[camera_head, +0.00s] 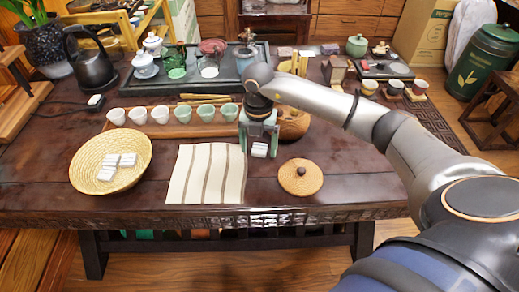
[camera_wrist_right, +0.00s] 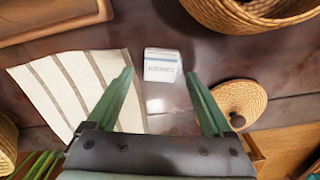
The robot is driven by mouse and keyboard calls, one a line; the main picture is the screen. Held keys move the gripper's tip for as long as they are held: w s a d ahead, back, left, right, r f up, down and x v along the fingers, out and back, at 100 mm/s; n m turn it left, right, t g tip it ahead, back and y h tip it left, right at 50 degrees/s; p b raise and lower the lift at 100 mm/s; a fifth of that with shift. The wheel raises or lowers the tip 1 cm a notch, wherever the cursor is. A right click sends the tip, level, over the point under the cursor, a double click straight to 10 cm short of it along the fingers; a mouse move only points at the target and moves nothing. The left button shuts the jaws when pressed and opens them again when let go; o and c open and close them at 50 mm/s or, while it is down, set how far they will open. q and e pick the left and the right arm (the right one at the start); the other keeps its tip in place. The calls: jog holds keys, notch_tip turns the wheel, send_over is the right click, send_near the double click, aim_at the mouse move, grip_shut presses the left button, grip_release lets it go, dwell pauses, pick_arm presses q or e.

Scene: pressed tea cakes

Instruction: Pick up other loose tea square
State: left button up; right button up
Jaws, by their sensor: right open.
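A loose white wrapped tea square (camera_head: 259,150) lies on the dark table just right of the striped cloth. In the right wrist view the tea square (camera_wrist_right: 161,65) lies flat, ahead of and between my two green fingertips. My right gripper (camera_head: 260,140) is above it, pointing down. In the wrist view my right gripper (camera_wrist_right: 160,76) is open and empty. Several other white tea squares (camera_head: 120,162) lie in the round woven tray (camera_head: 88,188) on the left. My left gripper is not in view.
The striped cloth (camera_head: 208,174) lies left of the tea square. A woven lid (camera_head: 300,177) with a dark knob lies to the right, and a woven basket (camera_head: 294,122) stands behind. A wooden tray with a row of cups (camera_head: 183,114) stands behind the cloth.

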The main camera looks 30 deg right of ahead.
jog(key=shift+f, duration=0.1)
grip_shut()
dwell(0.7)
